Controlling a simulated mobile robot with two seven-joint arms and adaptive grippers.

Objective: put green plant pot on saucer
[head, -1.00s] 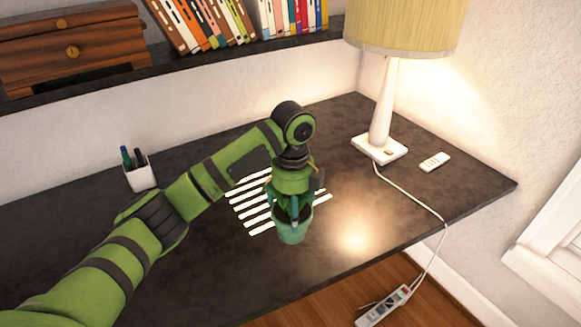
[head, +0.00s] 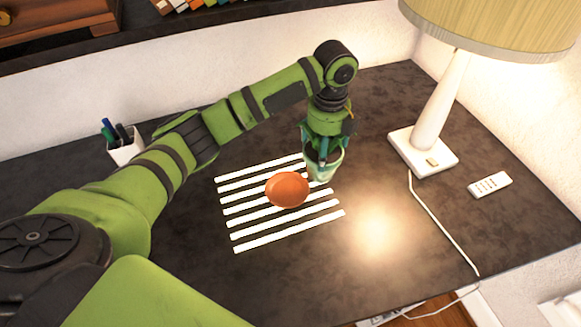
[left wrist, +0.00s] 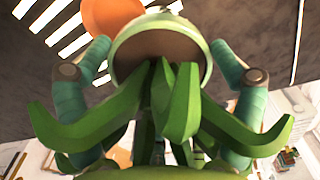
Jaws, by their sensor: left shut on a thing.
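The green plant pot (head: 323,163) is in my left gripper (head: 322,146), to the upper right of the saucer in the head view. In the left wrist view the pot (left wrist: 160,42) shows its rim and dark soil, with green leaves (left wrist: 175,105) in front, and a finger of my left gripper (left wrist: 160,85) on each side. The orange saucer (head: 287,189) lies on a white striped mat (head: 250,226); part of it shows in the left wrist view (left wrist: 110,14). I cannot tell how high the pot is above the desk. My right gripper is out of view.
A lamp (head: 440,105) stands right of the gripper, with a remote (head: 490,184) and a white cord (head: 440,228) nearby. A pen cup (head: 125,148) stands at the back left. The dark desk (head: 400,250) is clear at the front right.

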